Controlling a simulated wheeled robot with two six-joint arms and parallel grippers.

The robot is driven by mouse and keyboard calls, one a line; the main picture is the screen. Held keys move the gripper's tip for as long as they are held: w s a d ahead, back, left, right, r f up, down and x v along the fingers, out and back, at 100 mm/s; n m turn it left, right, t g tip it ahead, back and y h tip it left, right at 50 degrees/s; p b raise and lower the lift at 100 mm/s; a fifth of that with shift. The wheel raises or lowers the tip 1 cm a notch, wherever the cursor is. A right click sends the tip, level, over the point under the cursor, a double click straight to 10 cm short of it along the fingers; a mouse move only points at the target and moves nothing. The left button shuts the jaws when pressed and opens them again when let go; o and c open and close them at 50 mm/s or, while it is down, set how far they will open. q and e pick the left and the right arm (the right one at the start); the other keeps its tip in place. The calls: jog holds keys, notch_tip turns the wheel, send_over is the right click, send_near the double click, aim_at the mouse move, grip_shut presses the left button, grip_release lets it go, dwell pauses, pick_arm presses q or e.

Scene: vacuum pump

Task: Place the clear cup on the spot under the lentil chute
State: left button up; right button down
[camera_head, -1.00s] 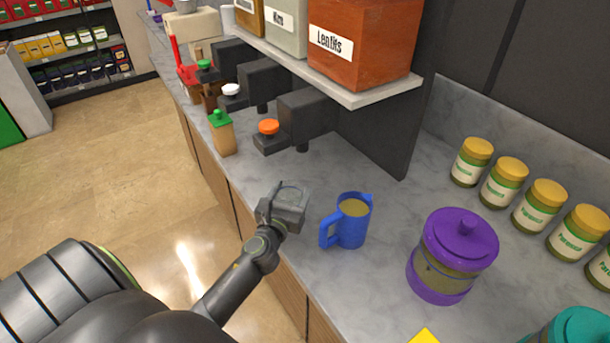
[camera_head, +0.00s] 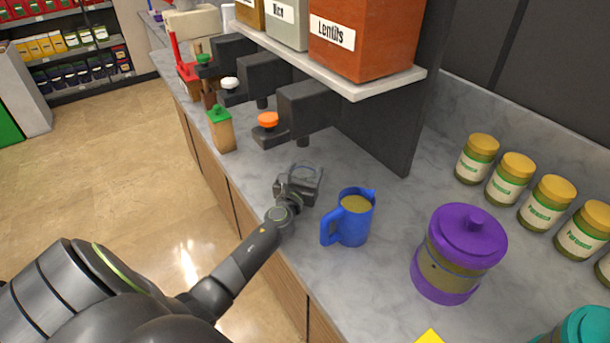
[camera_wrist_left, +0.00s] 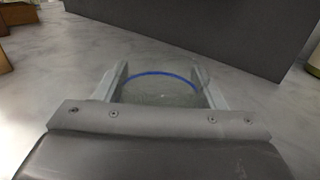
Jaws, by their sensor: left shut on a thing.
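My left gripper (camera_head: 300,186) is shut on the clear cup (camera_head: 308,174), above or at the grey counter, left of the blue jug. In the left wrist view the cup (camera_wrist_left: 160,88) sits between the two fingers, with a blue ring at its rim. The lentil dispenser is the orange-red bin labelled Lentils (camera_head: 365,40). Whether the cup touches the counter is hard to tell. My right gripper is not in view.
A blue jug (camera_head: 354,222) stands just right of the gripper. A purple canister (camera_head: 458,255) stands farther right, and several jars (camera_head: 476,160) line the back wall. The counter under the chute looks clear.

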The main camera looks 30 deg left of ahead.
pick_arm(q)
jog(key=shift+f, duration=0.1)
jog(key=o, duration=1)
jog(key=shift+r, duration=0.25)
jog(key=v, duration=1.2)
jog(key=shift+s, duration=0.1)
